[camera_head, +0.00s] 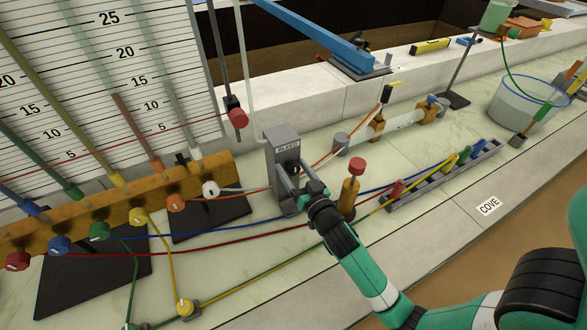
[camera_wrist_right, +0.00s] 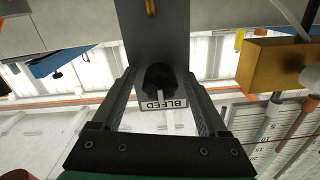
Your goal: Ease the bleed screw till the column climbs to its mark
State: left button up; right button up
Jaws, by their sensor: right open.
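My right gripper (camera_head: 292,186) is at the front face of the block. In the right wrist view the open fingers (camera_wrist_right: 159,84) lie on either side of the knob, with gaps visible. Coloured columns rise in slanted tubes before the numbered scale (camera_head: 70,60). I cannot tell which mark applies.
The orange manifold (camera_head: 120,211) with coloured knobs is at left. A brass post with a red knob (camera_head: 357,167) stands close right of my gripper. Hoses cross the bench around the block. A grey rack (camera_head: 450,180) and a clear bucket (camera_head: 525,105) are at right.

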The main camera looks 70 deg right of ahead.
jog(key=shift+c, duration=0.3)
grip_shut()
jog(key=shift+r+n+p, duration=0.1)
jog(key=shift+n+p, duration=0.35)
jog(key=shift+n, duration=1.55)
jog(key=shift+o, duration=0.3)
grip_release()
jog(key=shift+s+a, duration=0.1)
